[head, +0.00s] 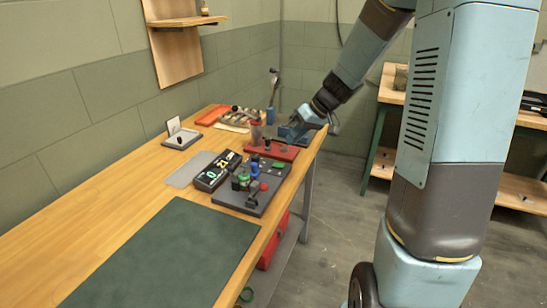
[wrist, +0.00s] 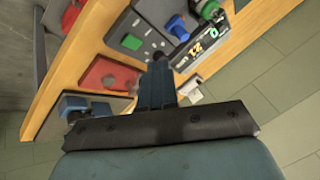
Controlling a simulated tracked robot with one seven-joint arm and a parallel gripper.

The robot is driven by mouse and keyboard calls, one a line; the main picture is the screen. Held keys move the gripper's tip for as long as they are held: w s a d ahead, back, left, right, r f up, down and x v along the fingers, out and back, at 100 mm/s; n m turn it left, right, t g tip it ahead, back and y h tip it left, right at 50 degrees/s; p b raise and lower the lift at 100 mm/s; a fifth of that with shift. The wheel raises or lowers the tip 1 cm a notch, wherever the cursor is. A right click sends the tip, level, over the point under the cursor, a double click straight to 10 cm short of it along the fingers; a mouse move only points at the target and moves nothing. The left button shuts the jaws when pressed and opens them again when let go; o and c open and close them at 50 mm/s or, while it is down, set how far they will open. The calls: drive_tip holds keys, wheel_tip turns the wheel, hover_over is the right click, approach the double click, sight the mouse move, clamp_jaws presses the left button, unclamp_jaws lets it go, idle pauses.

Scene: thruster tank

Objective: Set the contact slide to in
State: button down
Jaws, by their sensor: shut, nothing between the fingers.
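The contact slide cannot be picked out with certainty. One candidate is the red base (head: 284,153) with a small dark knob on it, also visible in the wrist view (wrist: 100,77). Another is a control on the dark panel (head: 232,197), which carries green, blue and red knobs; this panel (wrist: 122,36) also shows in the wrist view. My gripper (wrist: 160,66) is shut and empty, its fingertips in front of the panel's edge in the wrist view. In the head view my gripper (head: 292,129) is above the far right of the bench, behind the red base, its fingertips hard to make out.
A numeric display box (head: 218,172) stands beside the panel. The dark green mat (head: 165,255) at the front is bare. Another bench stands at the right.

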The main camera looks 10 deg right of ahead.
drive_tip(key=w+f, duration=0.1)
approach(252, 174)
drive_tip(key=w+d+f, duration=0.1)
drive_tip(key=w, duration=0.1)
drive_tip(key=w+d+f, duration=0.2)
drive_tip(key=shift+w+d+f, duration=0.15)
drive_tip(key=shift+d+f, duration=0.05)
drive_tip(key=shift+f, duration=0.1)
drive_tip(key=a, duration=0.3)
drive_tip(key=shift+s+f, duration=0.1)
drive_tip(key=shift+s, duration=0.25)
drive_tip(key=shift+s+a, duration=0.1)
drive_tip(key=shift+a, duration=0.45)
drive_tip(key=shift+s+a, duration=0.4)
drive_tip(key=shift+s, duration=0.25)
drive_tip(key=shift+s+a, duration=0.45)
drive_tip(key=shift+s, duration=0.2)
